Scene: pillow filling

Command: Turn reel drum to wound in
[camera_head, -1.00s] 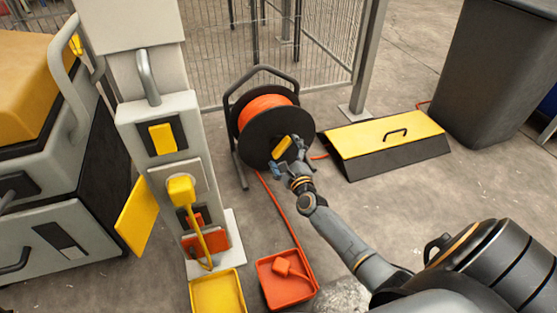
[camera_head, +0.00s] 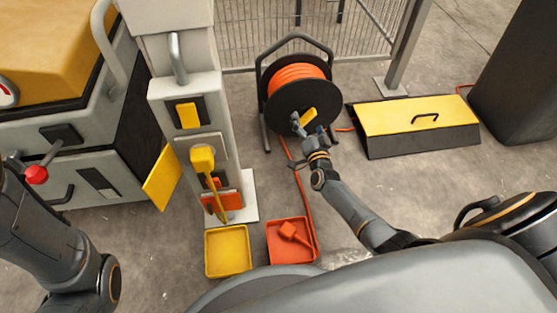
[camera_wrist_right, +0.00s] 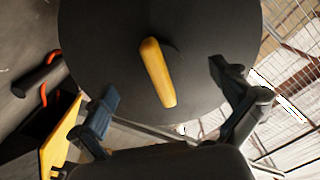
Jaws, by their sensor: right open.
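The reel drum (camera_head: 292,103) stands on the floor in a black frame, with orange cable wound on it and a black disc facing me. A yellow handle (camera_head: 309,117) sticks out of the disc. My right gripper (camera_head: 309,130) is at the handle. In the right wrist view, the handle (camera_wrist_right: 158,72) shows between the spread fingers of my right gripper (camera_wrist_right: 163,92), with clear gaps on both sides. Orange cable runs from the reel down to a red tray (camera_head: 273,244) holding an orange plug (camera_head: 290,232). My left gripper is out of the picture; only my left arm shows.
A yellow-topped black ramp box (camera_head: 400,117) lies right of the reel, near a metal post (camera_head: 408,50). A grey pillar (camera_head: 188,60) with a yellow plug (camera_head: 202,157) stands left of it. A yellow tray (camera_head: 228,272) sits beside the red one. Mesh fence runs behind.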

